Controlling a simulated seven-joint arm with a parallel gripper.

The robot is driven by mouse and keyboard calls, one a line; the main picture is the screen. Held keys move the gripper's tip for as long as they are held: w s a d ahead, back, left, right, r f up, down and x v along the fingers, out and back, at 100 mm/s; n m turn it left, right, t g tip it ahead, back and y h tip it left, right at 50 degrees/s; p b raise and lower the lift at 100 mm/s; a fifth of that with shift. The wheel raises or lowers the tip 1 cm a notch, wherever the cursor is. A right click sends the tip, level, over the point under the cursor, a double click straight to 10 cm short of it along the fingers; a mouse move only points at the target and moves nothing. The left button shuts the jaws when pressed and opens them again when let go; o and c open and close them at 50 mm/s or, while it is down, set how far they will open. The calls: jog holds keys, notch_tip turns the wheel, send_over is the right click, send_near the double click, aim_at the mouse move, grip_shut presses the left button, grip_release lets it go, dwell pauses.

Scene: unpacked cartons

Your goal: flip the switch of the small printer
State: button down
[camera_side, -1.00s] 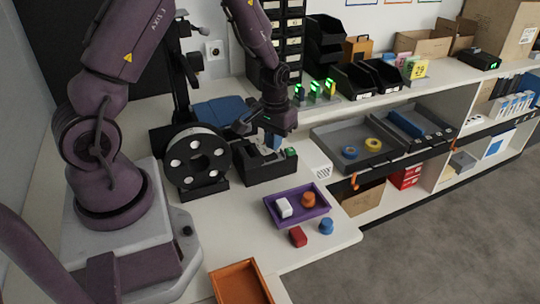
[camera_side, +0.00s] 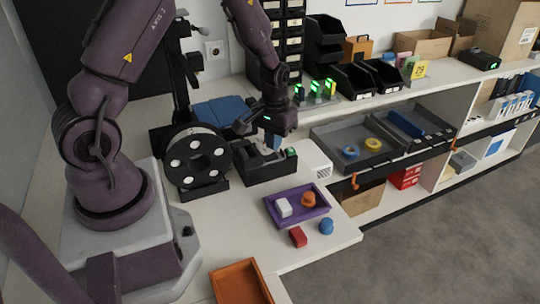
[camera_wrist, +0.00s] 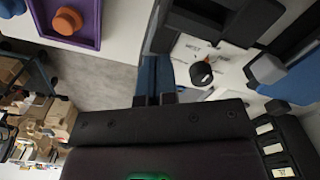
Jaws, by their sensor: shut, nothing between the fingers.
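A black box-shaped unit with a pale inside (camera_side: 266,174), seemingly the small printer, stands beside a large black reel. A green part (camera_side: 291,152) shows on its right end. My gripper (camera_side: 273,143) is over the unit, its blue fingers shut and empty, pointing down. In the wrist view my fingers (camera_wrist: 158,75) reach beside a pale panel (camera_wrist: 185,48) with a round black knob (camera_wrist: 201,73) and a small orange mark. I cannot tell whether this knob is the switch, or whether the fingers touch anything. My gripper hides part of the unit.
The black reel (camera_side: 197,160) stands close on the left and a white vented box (camera_side: 317,162) on the right. In front are a purple tray (camera_side: 272,212) holding two pieces, a red block (camera_side: 298,237), a blue piece (camera_side: 326,226) and an orange tray (camera_side: 238,284).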

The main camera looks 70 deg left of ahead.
aim_at(274, 155)
jog(key=shift+f, duration=1.25)
dwell(0.8)
jog(key=shift+r, duration=3.5)
jog(key=s+d+r+m+t, duration=0.2)
jog(key=s+d+r, duration=0.4)
jog(key=r, duration=0.4)
jog(key=s+d+r+m+t, duration=0.3)
jog(key=s+d+r, duration=0.3)
jog(key=s+r, duration=0.3)
notch_tip(274, 155, up, 2)
jog(key=shift+d+r+m+t, duration=0.2)
jog(key=shift+m+t, duration=0.1)
jog(key=shift+m, duration=0.2)
